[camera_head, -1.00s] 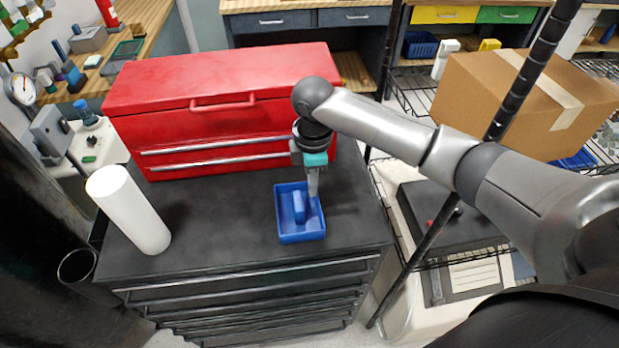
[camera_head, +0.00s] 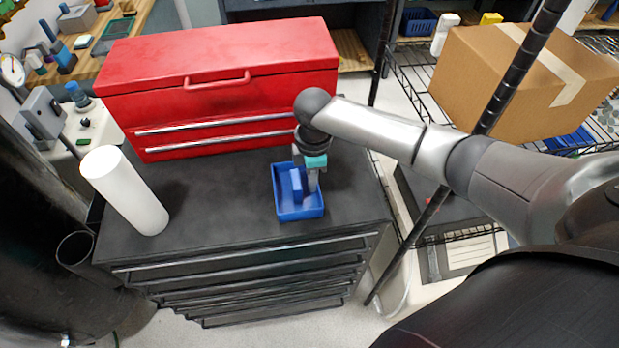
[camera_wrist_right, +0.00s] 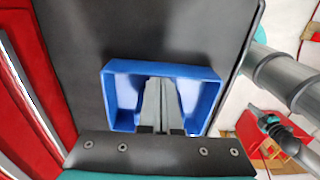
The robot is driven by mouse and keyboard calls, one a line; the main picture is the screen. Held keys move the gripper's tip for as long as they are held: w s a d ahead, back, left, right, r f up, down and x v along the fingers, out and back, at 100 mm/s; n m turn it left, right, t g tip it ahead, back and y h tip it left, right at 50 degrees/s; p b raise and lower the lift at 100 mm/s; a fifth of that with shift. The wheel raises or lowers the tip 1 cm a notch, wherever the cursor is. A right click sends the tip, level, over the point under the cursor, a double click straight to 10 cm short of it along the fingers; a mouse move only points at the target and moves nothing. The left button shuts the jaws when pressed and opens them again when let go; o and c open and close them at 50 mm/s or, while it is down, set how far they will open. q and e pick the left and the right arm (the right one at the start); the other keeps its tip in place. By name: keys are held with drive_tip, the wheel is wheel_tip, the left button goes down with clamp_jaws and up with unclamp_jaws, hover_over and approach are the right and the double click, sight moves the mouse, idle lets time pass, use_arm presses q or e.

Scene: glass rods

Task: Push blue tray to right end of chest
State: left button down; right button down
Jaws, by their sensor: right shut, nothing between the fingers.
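The blue tray (camera_head: 284,207) sits on the black top of the chest (camera_head: 215,215), right of its middle and close to the front edge. It has a raised blue handle or divider along its middle. My right gripper (camera_head: 312,188) points down into the right part of the tray, its fingers shut and empty. In the right wrist view the fingers (camera_wrist_right: 161,120) reach inside the blue tray (camera_wrist_right: 118,68); their tips are within its walls. I cannot tell whether they touch a wall. My left gripper is not in view.
A red toolbox (camera_head: 215,60) stands at the back of the chest, close to my right wrist. A white paper roll (camera_head: 125,190) stands at the left. Black chest top is free between roll and tray. A wire rack with a cardboard box (camera_head: 510,85) is at the right.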

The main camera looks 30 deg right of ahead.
drive_tip(key=s+d+p, duration=0.1)
drive_tip(key=d, duration=0.2)
drive_tip(key=s+d+p, duration=0.1)
drive_tip(key=d+p, duration=0.1)
drive_tip(key=d, duration=0.2)
drive_tip(key=s+d+p, duration=0.1)
drive_tip(key=d, duration=0.2)
drive_tip(key=shift+d+r, duration=0.1)
drive_tip(key=shift+d, duration=0.15)
drive_tip(key=shift+s+d, duration=0.15)
drive_tip(key=shift+d, duration=0.25)
wheel_tip(320, 180, up, 5)
drive_tip(key=p, duration=0.6)
drive_tip(key=shift+r+p, duration=0.15)
drive_tip(key=shift+p, duration=0.2)
drive_tip(key=shift+r, duration=2.25)
